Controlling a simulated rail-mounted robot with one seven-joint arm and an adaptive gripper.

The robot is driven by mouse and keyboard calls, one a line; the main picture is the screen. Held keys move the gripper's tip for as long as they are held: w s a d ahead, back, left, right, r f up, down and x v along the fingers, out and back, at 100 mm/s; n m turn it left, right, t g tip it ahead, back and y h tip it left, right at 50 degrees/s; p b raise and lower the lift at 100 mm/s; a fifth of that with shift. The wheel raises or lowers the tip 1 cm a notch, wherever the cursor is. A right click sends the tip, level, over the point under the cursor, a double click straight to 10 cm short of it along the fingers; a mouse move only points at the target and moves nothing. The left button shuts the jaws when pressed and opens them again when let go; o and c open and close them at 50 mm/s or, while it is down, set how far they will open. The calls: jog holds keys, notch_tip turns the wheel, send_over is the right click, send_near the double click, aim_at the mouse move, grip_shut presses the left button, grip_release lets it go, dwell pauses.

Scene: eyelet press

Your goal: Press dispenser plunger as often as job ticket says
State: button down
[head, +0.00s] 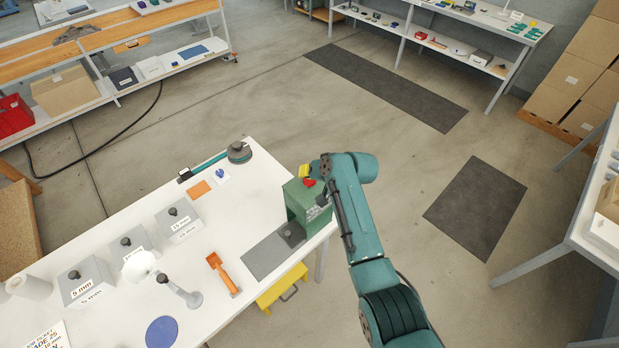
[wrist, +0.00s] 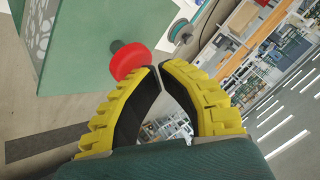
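Three grey dispenser boxes with black knobs on top stand on the white table in the head view: the left box (head: 85,284) reads 5 mm, the middle box (head: 133,249) has a partly hidden label, and the right box (head: 180,220) seems to read 15 mm. The job ticket (head: 46,338) is cut off at the bottom left; its text is only partly legible. My gripper (head: 304,171), with yellow fingers, is at the green press (head: 305,201), close to its red button (head: 310,182). In the wrist view the fingertips (wrist: 158,66) meet, empty, beside the red button (wrist: 131,62); contact is unclear.
The white table (head: 255,200) also bears an orange scoop (head: 221,272), a white funnel-like piece (head: 139,266), a grey stand (head: 180,292), a blue disc (head: 161,332) and an orange card (head: 199,189). A yellow bin (head: 282,289) hangs at the table's front edge.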

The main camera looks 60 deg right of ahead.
jog(key=shift+f+b, duration=0.55)
jog(key=shift+f, duration=0.3)
dwell(0.3)
jog(key=shift+r, duration=0.1)
jog(key=shift+r+p, duration=1.4)
jog(key=shift+r, duration=0.25)
jog(key=shift+r, duration=0.1)
notch_tip(320, 180, up, 5)
jog(key=p, duration=0.4)
